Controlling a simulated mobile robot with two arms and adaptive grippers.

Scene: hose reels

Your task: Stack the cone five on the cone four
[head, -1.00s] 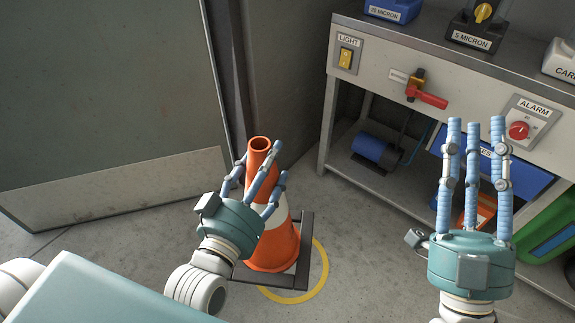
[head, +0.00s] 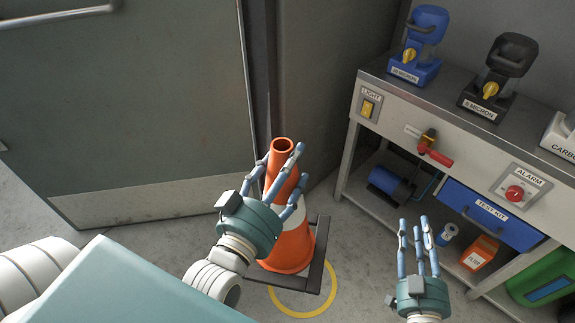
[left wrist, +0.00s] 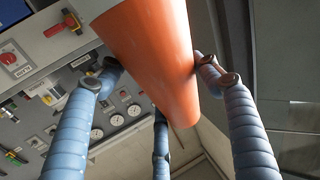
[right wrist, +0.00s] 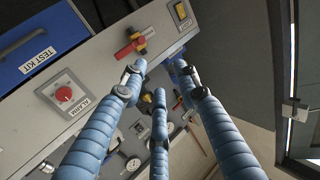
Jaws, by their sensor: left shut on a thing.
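An orange cone (head: 291,247) with a white band and a dark square base stands upright in the middle of the head view. I cannot tell whether it is cone five or cone four, and no second cone can be told apart. My left gripper (head: 283,178) is shut on its upper part, fingers around it; the left wrist view shows the cone's orange side (left wrist: 152,60) between the fingers. The base overlaps a yellow floor ring (head: 303,316); I cannot tell whether it touches the floor. My right gripper (head: 418,238) is empty with its fingers extended and apart.
A grey workbench (head: 393,113) with switches, a red valve handle (head: 437,157) and a blue drawer (head: 489,213) runs along the right. Its lower shelf holds a blue cylinder and an orange box (head: 479,252). A grey door (head: 130,110) stands at the left.

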